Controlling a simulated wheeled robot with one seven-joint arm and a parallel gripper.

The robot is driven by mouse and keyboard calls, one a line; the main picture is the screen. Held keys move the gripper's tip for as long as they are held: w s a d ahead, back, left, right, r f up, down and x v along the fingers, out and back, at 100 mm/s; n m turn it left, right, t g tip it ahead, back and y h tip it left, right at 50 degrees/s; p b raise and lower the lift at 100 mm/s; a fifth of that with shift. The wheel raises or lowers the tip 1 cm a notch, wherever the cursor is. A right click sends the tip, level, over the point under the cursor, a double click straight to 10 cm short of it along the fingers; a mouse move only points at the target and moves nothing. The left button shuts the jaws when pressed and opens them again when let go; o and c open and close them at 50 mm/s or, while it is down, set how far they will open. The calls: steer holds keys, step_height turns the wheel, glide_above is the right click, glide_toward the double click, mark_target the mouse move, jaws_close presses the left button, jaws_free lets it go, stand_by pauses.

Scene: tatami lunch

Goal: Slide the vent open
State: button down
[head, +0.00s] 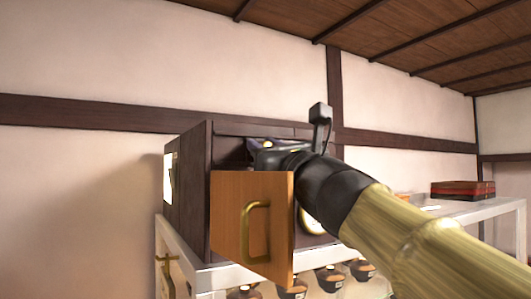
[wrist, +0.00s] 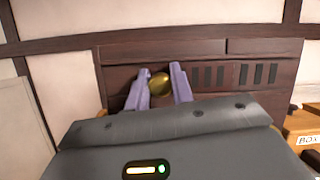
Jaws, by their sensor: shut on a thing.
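The vent shows in the wrist view as a row of dark upright slots (wrist: 235,75) on the dark wooden cabinet, right of my gripper. A round brass knob (wrist: 159,84) sits between the two pale purple fingers of my gripper (wrist: 161,69), which is shut on it. In the head view my gripper (head: 262,145) is at the upper front of the cabinet (head: 188,190). My wrist and the wooden door hide most of the vent and the knob there.
An orange wooden door (head: 232,222) with a brass handle (head: 248,232) stands out from the cabinet below my gripper. The cabinet rests on a white stand (head: 205,280). Several dark pots (head: 330,278) are below. A red-and-black box (head: 462,190) lies at right.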

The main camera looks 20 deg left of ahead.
steer(key=shift+w+d, duration=0.2)
steer(key=c, duration=1.2)
jaws_free()
steer(key=shift+c, duration=0.2)
steer(key=shift+r, duration=0.1)
step_height(320, 180, up, 10)
steer(key=p, duration=0.7)
steer(key=shift+p, duration=0.35)
